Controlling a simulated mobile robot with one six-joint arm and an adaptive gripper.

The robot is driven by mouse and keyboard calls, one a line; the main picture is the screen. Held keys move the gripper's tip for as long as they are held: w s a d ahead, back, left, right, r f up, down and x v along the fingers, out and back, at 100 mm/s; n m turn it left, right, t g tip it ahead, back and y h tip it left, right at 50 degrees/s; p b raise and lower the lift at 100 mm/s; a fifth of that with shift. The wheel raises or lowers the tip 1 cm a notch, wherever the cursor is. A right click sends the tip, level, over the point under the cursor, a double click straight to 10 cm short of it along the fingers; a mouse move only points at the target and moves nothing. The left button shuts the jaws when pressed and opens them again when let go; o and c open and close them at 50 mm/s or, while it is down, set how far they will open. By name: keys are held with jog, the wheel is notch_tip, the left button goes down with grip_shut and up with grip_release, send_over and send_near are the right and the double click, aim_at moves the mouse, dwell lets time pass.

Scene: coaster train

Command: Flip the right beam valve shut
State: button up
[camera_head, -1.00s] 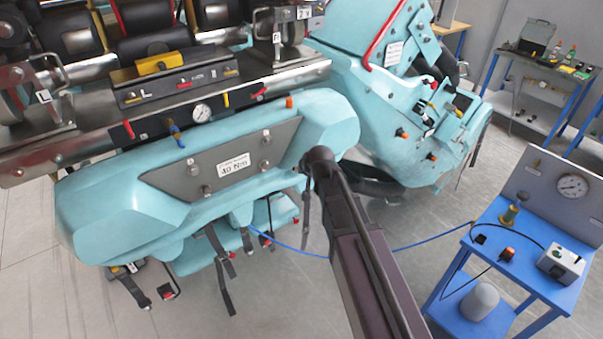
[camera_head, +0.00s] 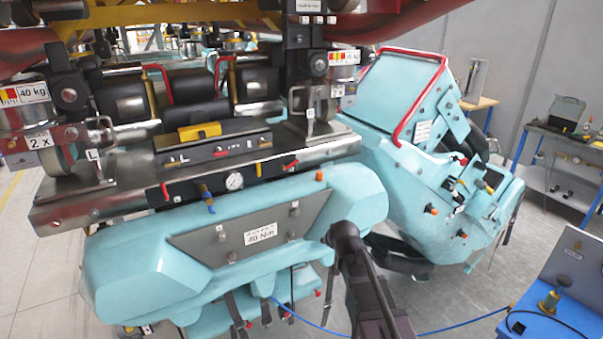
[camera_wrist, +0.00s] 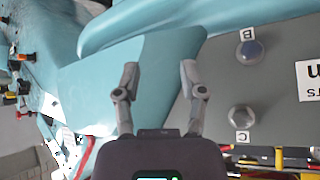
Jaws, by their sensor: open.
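The right beam valve appears to be the red lever (camera_head: 291,165) at the right end of a black panel under the steel beam, in the head view. It slants up to the right. A similar red lever (camera_head: 165,191) sits at the panel's left end. My gripper (camera_wrist: 158,72) is open and empty in the wrist view, its fingers apart in front of the teal body and beside a grey plate (camera_wrist: 220,85). I cannot tell the valve for sure in the wrist view; red, yellow and black parts show at its lower right edge.
A gauge (camera_head: 234,181), a blue handle (camera_head: 207,198) and a yellow lever (camera_head: 258,169) share the panel. The teal body (camera_head: 130,265) bulges out below it. A teal seat with a red bar (camera_head: 441,65) stands right. A blue cart (camera_head: 565,290) is at the lower right.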

notch_tip(320, 180, up, 4)
jog(key=w+n+t+h+p, duration=0.1)
jog(key=w+n+t+h, duration=0.1)
jog(key=w+n+h, duration=0.15)
jog(key=n+t+y+p, duration=0.3)
jog(key=n+t, duration=0.4)
jog(key=n, duration=1.1)
send_near(297, 162)
jog(key=s, duration=0.2)
jog(key=s+d+f, duration=0.1)
jog(key=shift+s+h, duration=0.25)
jog(key=shift+s, duration=0.05)
jog(key=shift+a+r+n+t, duration=0.25)
jog(key=shift+a+n+t, duration=0.1)
jog(key=shift+a, duration=0.1)
jog(key=w, duration=0.9)
jog(key=w+a, duration=0.1)
jog(key=w, duration=0.4)
jog(key=shift+s, duration=0.1)
